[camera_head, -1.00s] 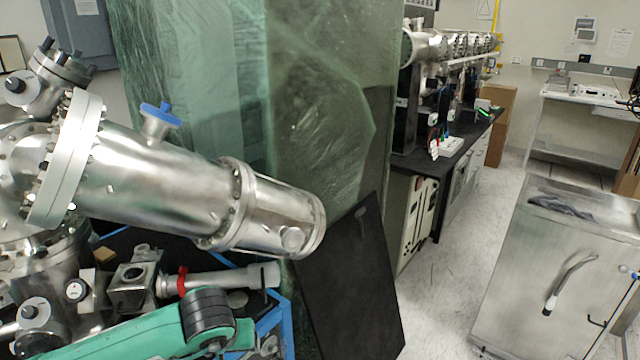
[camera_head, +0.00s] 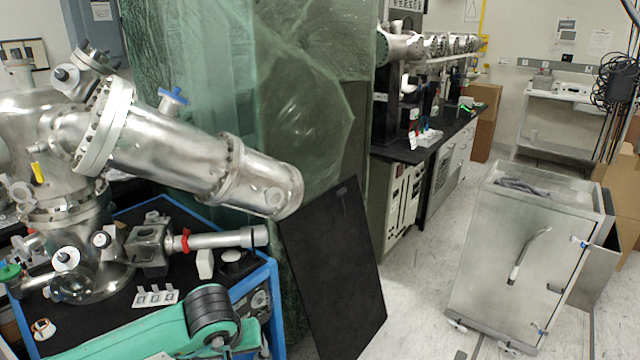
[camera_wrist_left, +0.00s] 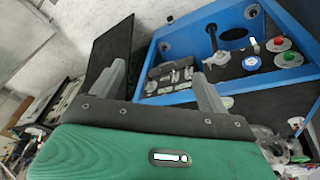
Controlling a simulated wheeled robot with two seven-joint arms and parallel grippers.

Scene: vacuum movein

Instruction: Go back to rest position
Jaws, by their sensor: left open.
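My left gripper (camera_wrist_left: 160,72) shows in the left wrist view. Its two grey fingers stand wide apart with nothing between them. Beyond the fingers is a blue-framed bench (camera_wrist_left: 185,95) with a control panel of knobs and buttons. In the head view my green left arm crosses the bottom left, in front of the blue-edged bench (camera_head: 262,285). The left gripper itself is not visible there. My right gripper is in neither view.
A steel vacuum chamber (camera_head: 180,150) stands on the bench, its tube reaching right. A black panel (camera_head: 335,270) leans beside the bench. A steel cabinet (camera_head: 510,255) stands at the right. Open floor (camera_head: 420,300) lies between them.

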